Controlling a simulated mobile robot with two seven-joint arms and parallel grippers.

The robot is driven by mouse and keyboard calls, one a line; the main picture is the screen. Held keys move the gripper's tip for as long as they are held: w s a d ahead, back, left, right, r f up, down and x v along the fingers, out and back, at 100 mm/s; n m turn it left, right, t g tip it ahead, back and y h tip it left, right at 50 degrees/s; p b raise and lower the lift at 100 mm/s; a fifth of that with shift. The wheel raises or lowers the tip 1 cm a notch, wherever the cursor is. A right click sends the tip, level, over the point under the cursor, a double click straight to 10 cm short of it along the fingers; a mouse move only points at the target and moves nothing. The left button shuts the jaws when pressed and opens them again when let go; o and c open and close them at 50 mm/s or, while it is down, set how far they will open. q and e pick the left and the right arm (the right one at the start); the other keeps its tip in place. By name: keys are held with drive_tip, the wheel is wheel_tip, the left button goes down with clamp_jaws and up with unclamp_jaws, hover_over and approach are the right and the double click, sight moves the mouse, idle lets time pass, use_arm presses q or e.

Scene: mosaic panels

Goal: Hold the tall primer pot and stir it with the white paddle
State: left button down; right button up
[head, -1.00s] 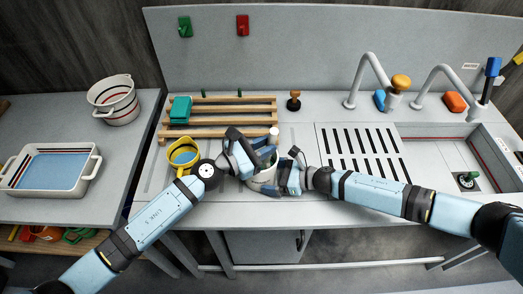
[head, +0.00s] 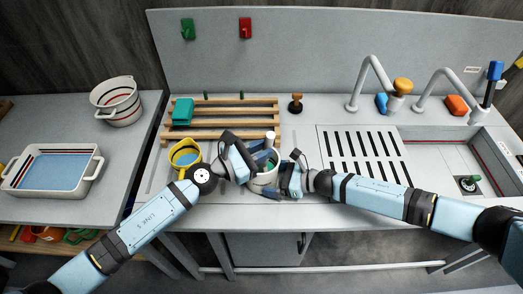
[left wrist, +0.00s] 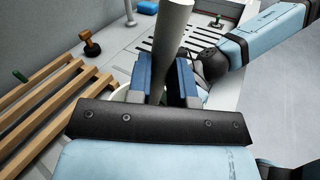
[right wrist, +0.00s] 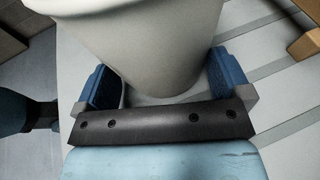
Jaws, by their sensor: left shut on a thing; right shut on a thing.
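The tall primer pot (head: 264,187) is a white pot at the front of the worktop, partly covered by both grippers. My right gripper (head: 284,180) is shut on the pot from the right; in the right wrist view the blue fingers (right wrist: 163,82) sit on either side of the pot's pale wall (right wrist: 150,45). The white paddle (head: 270,138) stands up out of the pot's mouth. My left gripper (head: 257,160) is shut on its shaft, above the pot; the shaft also shows in the left wrist view (left wrist: 172,40). The paddle's lower end is hidden inside the pot.
A yellow pot (head: 185,154) stands close to my left arm. A wooden slatted rack (head: 235,119) with a teal block (head: 183,112) lies behind. A brown-handled stamp (head: 295,103) stands beyond. A slotted drain (head: 362,150) and taps are to the right. A tray (head: 97,168) sits far left.

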use_arm(q)
wheel_tip(320, 180, up, 14)
idle(1.3)
idle(0.3)
use_arm(e)
drive_tip(key=o, duration=0.3)
drive_tip(key=v, duration=1.2)
